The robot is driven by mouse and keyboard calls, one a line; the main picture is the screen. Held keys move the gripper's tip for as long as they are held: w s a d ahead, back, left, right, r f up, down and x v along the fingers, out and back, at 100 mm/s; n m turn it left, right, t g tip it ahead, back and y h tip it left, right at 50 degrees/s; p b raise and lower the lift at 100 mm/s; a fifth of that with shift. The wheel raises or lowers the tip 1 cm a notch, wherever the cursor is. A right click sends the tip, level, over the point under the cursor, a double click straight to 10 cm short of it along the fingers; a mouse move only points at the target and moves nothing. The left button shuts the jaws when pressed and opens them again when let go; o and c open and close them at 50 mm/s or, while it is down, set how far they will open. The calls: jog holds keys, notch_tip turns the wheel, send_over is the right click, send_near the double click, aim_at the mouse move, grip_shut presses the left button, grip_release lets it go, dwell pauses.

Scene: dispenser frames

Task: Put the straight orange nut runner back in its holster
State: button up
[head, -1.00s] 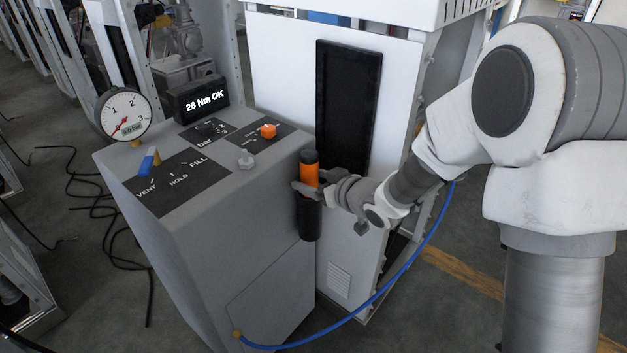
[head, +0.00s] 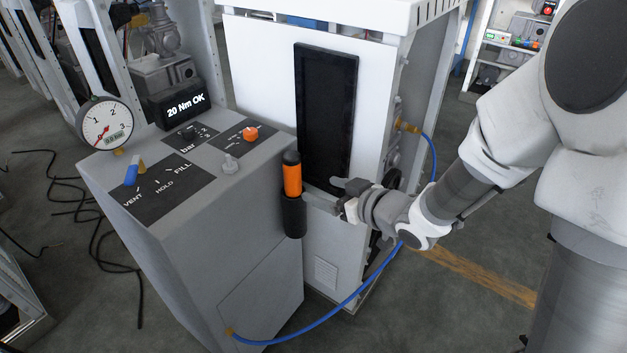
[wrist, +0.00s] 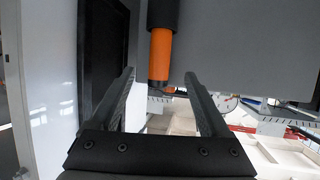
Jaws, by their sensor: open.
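The straight orange nut runner (head: 292,180) stands upright in its black holster (head: 294,218) on the side of the grey cabinet. Its orange body and black top end show above the holster rim; its lower part is hidden inside. My gripper (head: 323,193) is open and empty, just right of the nut runner. In the wrist view, the orange body (wrist: 160,54) appears ahead of and between the spread fingers (wrist: 160,75), touching neither.
The grey cabinet (head: 215,260) carries a pressure gauge (head: 106,124), a blue-handled valve (head: 132,173), an orange knob (head: 251,133) and a display (head: 182,103) reading "20 Nm OK". A white cabinet (head: 262,55) stands behind my gripper. A blue hose (head: 345,308) loops below my arm.

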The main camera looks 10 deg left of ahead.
jog(key=shift+s+d+r, duration=0.15)
jog(key=shift+s+d, duration=0.1)
jog(key=shift+d, duration=0.05)
jog(key=s+d+r+m+t+h, duration=0.1)
jog(key=d+r+m+h, duration=0.3)
jog(key=d, duration=0.6)
jog(key=s+d+r+m+t+h, duration=0.1)
jog(key=d+r+m+h, duration=0.1)
jog(key=d+r+h, duration=0.6)
jog(key=s+d+m+g, duration=0.2)
jog(key=s, duration=0.7)
jog(key=s+d+m+g+y, duration=0.1)
jog(key=s+d+m+g, duration=0.1)
jog(key=s, duration=0.6)
jog(key=shift+s+d, duration=0.4)
jog(key=shift+d, duration=0.05)
